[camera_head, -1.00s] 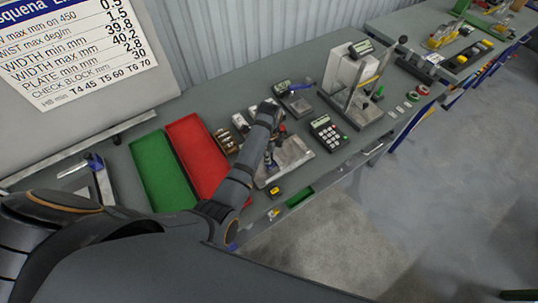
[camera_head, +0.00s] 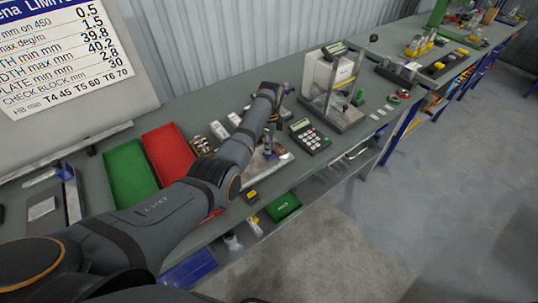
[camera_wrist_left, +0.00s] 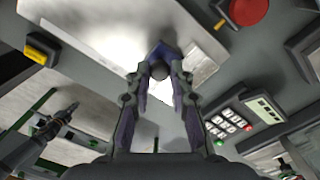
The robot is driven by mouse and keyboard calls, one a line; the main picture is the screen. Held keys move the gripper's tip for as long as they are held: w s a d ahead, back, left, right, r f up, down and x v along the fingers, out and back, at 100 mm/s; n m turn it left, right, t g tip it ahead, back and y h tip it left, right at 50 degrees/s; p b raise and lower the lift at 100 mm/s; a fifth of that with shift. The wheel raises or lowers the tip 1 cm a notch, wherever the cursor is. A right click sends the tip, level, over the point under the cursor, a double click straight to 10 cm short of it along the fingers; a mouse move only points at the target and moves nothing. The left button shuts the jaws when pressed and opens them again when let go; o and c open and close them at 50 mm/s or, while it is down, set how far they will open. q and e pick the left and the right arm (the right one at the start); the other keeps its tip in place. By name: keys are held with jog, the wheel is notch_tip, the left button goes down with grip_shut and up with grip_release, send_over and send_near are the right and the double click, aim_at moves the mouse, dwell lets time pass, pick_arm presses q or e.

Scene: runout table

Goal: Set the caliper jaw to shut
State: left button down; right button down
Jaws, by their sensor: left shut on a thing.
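My left gripper (camera_head: 268,152) points down over a bright metal plate (camera_head: 280,163) on the bench. In the left wrist view its two fingers (camera_wrist_left: 160,82) are closed around a small dark round piece (camera_wrist_left: 160,71) with a blue part (camera_wrist_left: 166,50) just beyond it. I cannot tell for sure whether this is part of the caliper. The plate (camera_wrist_left: 105,30) shines brightly behind the fingertips. The caliper's jaw and its opening cannot be made out in either view. My right gripper is not in view.
A calculator (camera_head: 309,137) stands right of the plate, and a framed instrument (camera_head: 331,88) stands behind it. Green (camera_head: 128,172) and red (camera_head: 168,150) trays lie to the left. A small yellow-topped item (camera_head: 251,196) is near the front edge.

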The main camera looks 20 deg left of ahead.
pick_arm(q)
jog(key=shift+w+d+r, duration=0.1)
jog(key=shift+d+r, duration=0.1)
jog(key=shift+a, duration=0.3)
jog(key=shift+d, duration=0.1)
jog(key=c, duration=1.2)
grip_release()
jog(key=shift+d, duration=0.15)
jog(key=shift+o, duration=0.2)
jog(key=shift+w+f, duration=0.1)
notch_tip(320, 180, up, 12)
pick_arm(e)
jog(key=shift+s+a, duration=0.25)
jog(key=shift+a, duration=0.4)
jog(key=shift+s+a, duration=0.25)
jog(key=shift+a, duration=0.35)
